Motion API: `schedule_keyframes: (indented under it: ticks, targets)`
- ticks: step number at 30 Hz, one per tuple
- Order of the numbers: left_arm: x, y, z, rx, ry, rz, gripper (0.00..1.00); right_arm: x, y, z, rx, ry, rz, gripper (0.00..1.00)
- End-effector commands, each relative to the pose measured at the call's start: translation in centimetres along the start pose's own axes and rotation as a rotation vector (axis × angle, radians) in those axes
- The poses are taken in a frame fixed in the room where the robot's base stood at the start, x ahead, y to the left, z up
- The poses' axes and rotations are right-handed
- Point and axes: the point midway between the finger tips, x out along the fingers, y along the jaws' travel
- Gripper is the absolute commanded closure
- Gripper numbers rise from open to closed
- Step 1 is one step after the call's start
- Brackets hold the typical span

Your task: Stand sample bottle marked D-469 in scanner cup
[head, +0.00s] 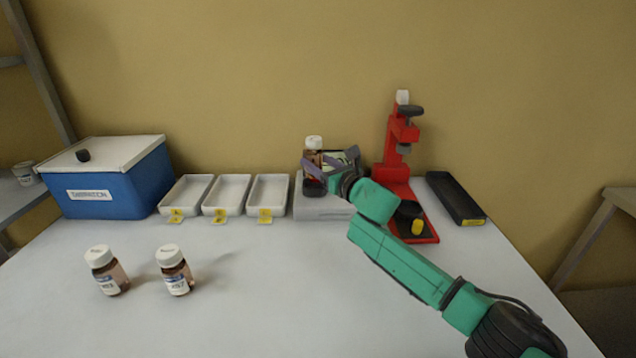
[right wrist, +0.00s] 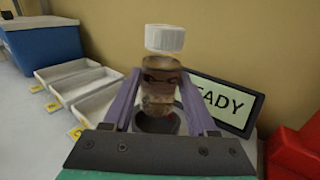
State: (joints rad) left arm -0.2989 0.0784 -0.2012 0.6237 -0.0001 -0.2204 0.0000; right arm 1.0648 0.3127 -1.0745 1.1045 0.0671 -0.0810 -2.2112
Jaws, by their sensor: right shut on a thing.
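A brown sample bottle with a white cap (head: 313,143) is upright between the fingers of my right gripper (head: 331,166), which is shut on it. It also shows in the right wrist view (right wrist: 160,88); no marking is readable on it. The scanner (head: 318,208) is a pale box with a screen (right wrist: 226,103) that shows "READY" in part. Its dark round cup (head: 314,188) is directly under the bottle. I cannot tell whether the bottle's base rests in the cup or hangs just above it. My left gripper is not in view.
Two other white-capped bottles (head: 106,270) (head: 174,270) stand at front left. Three white trays (head: 228,194) with yellow tags and a blue box (head: 118,181) are left of the scanner. A red stand (head: 397,160) and a black tray (head: 456,197) are at right. The table's front middle is clear.

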Motion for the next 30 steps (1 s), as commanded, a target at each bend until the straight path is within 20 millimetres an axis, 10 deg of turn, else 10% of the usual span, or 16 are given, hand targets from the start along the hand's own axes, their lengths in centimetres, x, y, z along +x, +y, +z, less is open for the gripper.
schedule_keyframes:
  ticks: [8, 18, 19, 21, 30]
  targets:
    - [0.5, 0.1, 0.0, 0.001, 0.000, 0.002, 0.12, 0.0, 0.0, -4.3, 0.004, 0.000, -0.001, 1.00]
    - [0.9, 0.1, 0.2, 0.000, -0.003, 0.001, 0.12, 0.0, 0.0, -4.9, -0.001, -0.001, -0.001, 1.00]
    - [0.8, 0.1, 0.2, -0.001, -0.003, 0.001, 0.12, 0.0, 0.0, -4.9, -0.001, 0.000, -0.001, 0.38]
    - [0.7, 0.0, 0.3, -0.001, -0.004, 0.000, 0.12, 0.0, 0.0, -4.8, 0.000, 0.000, -0.001, 0.12]
    - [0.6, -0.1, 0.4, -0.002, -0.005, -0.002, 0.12, 0.0, 0.0, -4.7, 0.000, 0.000, -0.001, 0.12]
